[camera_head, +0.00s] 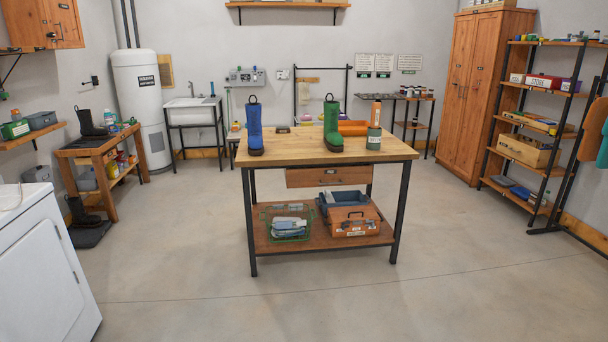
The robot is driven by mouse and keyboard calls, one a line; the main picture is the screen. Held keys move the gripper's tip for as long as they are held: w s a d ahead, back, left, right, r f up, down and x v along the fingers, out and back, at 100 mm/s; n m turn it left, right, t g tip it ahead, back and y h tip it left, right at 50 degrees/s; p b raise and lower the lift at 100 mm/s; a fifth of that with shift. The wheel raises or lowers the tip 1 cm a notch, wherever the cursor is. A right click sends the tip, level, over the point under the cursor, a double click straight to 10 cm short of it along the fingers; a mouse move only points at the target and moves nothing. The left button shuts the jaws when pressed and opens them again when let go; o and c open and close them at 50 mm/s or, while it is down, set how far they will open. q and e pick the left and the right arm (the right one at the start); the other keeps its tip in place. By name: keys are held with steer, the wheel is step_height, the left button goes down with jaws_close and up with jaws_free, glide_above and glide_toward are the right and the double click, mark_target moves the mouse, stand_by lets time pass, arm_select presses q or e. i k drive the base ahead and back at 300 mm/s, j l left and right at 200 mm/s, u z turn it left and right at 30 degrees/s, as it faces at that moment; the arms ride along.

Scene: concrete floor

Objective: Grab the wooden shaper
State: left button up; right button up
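A wooden-topped table (300,154) with dark metal legs stands in the middle of the room. On it stand a blue boot (254,128) at the left and a green boot (332,128) near the middle, both upright with a dark loop at the top. A greenish can (374,138) stands right of the green boot, with an orange-brown upright piece (376,112) showing just above it. I cannot tell for sure which thing is the wooden shaper. Neither of my grippers is in view.
The table's lower shelf (325,239) holds a green basket (287,224) and an orange toolbox (354,220). A white appliance (40,262) stands at the left front. A wooden cabinet (478,95) and a shelf rack (543,135) stand right. Floor around the table is clear.

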mark_target(376, 106)
steer(key=i+u, duration=0.2)
steer(key=i, duration=2.3)
